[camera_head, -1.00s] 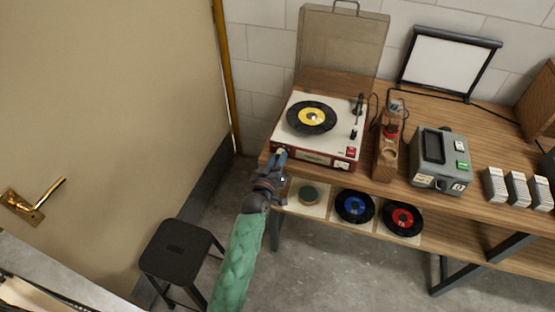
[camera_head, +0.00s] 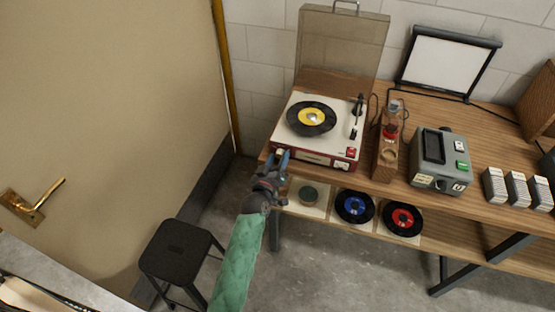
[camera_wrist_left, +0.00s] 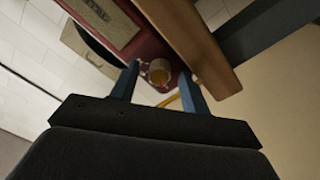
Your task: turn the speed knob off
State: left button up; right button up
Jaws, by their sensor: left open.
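The record player (camera_head: 312,131) stands at the left end of the wooden table, its smoky lid (camera_head: 341,45) raised. A black record with a yellow label (camera_head: 311,118) lies on it. My left gripper (camera_head: 279,157) is at the front left corner of the player. In the left wrist view a round brass-coloured speed knob (camera_wrist_left: 159,72) on the red front panel (camera_wrist_left: 108,22) shows between the two blue fingers of my left gripper (camera_wrist_left: 160,84). The fingers are open, one on each side of the knob, with gaps. Which way the knob is set cannot be told. My right gripper is not in view.
A wooden stand with a glass tube (camera_head: 388,150) and a grey device (camera_head: 440,160) stand right of the player. Records (camera_head: 354,206) lie on the shelf (camera_head: 440,238) below. A black stool (camera_head: 176,250) stands on the floor at lower left.

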pick_arm(q)
jog(key=shift+s+a+f, duration=0.15)
jog(key=shift+s, duration=0.3)
jog(key=b+v, duration=0.3)
jog(key=v, duration=0.3)
jog(key=shift+s, duration=0.4)
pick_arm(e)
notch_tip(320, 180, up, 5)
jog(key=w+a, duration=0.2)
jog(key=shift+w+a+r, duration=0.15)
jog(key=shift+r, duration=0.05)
pick_arm(q)
jog(key=shift+a, duration=0.15)
